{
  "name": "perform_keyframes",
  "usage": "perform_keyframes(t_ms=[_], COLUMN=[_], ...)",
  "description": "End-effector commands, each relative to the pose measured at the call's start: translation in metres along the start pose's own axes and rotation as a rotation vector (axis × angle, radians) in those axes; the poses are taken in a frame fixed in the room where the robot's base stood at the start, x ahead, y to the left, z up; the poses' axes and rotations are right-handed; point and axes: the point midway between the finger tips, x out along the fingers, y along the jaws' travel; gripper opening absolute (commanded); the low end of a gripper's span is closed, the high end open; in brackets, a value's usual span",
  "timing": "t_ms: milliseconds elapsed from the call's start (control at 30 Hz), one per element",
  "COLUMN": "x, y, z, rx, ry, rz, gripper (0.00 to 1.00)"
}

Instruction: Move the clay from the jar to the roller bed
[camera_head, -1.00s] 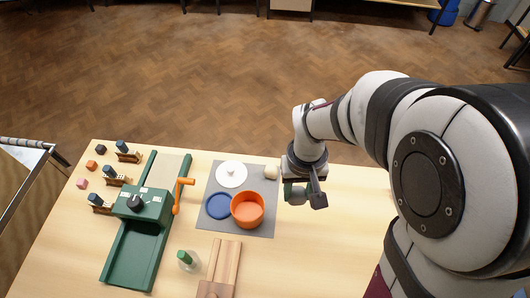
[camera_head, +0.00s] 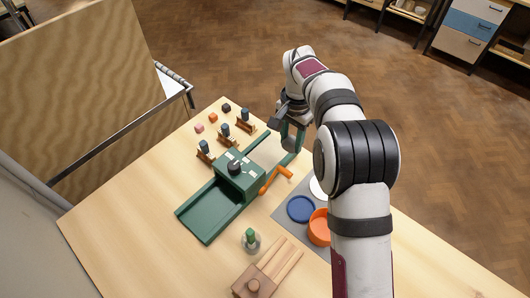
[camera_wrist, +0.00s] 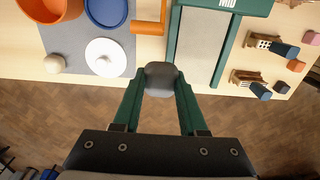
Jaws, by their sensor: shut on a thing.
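My gripper (camera_wrist: 160,82) has green fingers closed on a smooth grey lump (camera_wrist: 161,72), apparently the clay. It is held off the table, beside the far end of the roller bed (camera_wrist: 200,45), a pale strip between green rails.
An orange crank (camera_head: 276,178) sticks out beside the bed. A blue disc (camera_head: 300,208), a white knobbed lid (camera_wrist: 105,57) and a beige ball (camera_wrist: 55,64) are on the mat.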

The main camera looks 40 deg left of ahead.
Motion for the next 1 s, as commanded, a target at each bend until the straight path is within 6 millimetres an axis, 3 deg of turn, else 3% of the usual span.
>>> perform_keyframes(t_ms=[133, 300, 533, 900, 933, 1000], x=[0.029, 0.047, 0.086, 0.092, 0.092, 0.091], y=[-0.044, -0.071, -0.074, -0.074, -0.074, -0.074], z=[0.018, 0.028, 0.03, 0.029, 0.029, 0.029], rx=[-0.005, -0.002, -0.001, -0.001, -0.001, -0.001], ry=[0.0, 0.002, 0.0, 0.002, 0.002, 0.002], rz=[0.0, -0.001, 0.001, -0.002, -0.002, -0.002], gripper=[0.0, 0.0, 0.0, 0.0, 0.45, 0.58])
